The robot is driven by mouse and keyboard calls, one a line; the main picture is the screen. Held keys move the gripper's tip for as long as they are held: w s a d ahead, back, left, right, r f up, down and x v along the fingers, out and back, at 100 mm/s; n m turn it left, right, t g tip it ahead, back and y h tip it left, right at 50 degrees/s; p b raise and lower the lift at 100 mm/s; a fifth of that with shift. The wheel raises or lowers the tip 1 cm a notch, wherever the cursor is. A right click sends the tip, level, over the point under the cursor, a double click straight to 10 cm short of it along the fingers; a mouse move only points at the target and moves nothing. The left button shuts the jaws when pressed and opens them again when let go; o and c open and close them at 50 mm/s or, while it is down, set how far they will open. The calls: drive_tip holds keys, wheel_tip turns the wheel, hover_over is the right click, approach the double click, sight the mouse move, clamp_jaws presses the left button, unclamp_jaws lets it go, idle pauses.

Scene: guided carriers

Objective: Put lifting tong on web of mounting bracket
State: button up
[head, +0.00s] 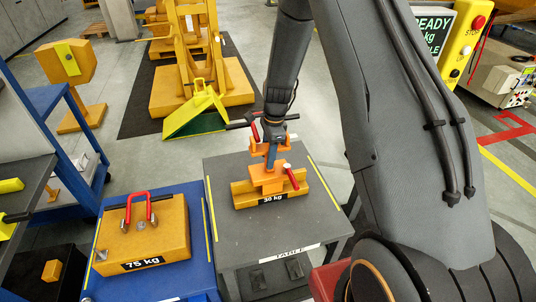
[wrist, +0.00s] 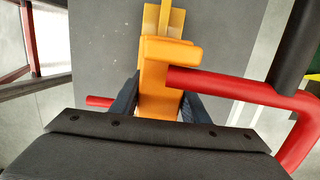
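The lifting tong (head: 266,178) is orange with red levers and a black grip bar. It is upright at the middle of the yellow mounting bracket (head: 244,194), which carries a "30 kg" label and stands on the grey table. In the wrist view the orange tong body (wrist: 160,75) lies between the dark fingers of my gripper (wrist: 158,105), which look closed on its sides. In the head view my gripper (head: 271,155) is above the bracket. The bracket's web (wrist: 165,18) shows beyond the tong, in line with it. Whether the jaws straddle the web is hidden.
The grey table (head: 232,240) has free room in front of the bracket. A blue cart (head: 196,222) with a yellow 75 kg block (head: 172,232) and red handle stands left. A green-yellow wedge (head: 196,112) and yellow frame are behind. A READY display (head: 432,28) is at right.

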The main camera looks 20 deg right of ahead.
drive_tip(key=o, duration=0.3)
drive_tip(key=shift+r, duration=0.1)
drive_tip(key=r+b, duration=0.1)
drive_tip(key=r, duration=0.2)
drive_tip(key=d+r+b, duration=0.1)
drive_tip(key=r, duration=0.3)
drive_tip(key=r+b, duration=0.1)
drive_tip(key=r, duration=0.2)
drive_tip(key=shift+d+r, duration=0.15)
drive_tip(key=shift+r, duration=0.15)
drive_tip(key=shift+s+r+b, duration=0.1)
drive_tip(key=shift+r+b, duration=0.25)
drive_tip(key=shift+r, duration=0.2)
drive_tip(key=s+a+r+n+t+h, duration=0.1)
drive_tip(key=s+r+n, duration=0.2)
drive_tip(key=s+n, duration=1.5)
drive_tip(key=s, duration=0.5)
drive_tip(key=shift+a, duration=0.2)
drive_tip(key=shift+w, duration=0.1)
drive_tip(key=shift+c, duration=0.2)
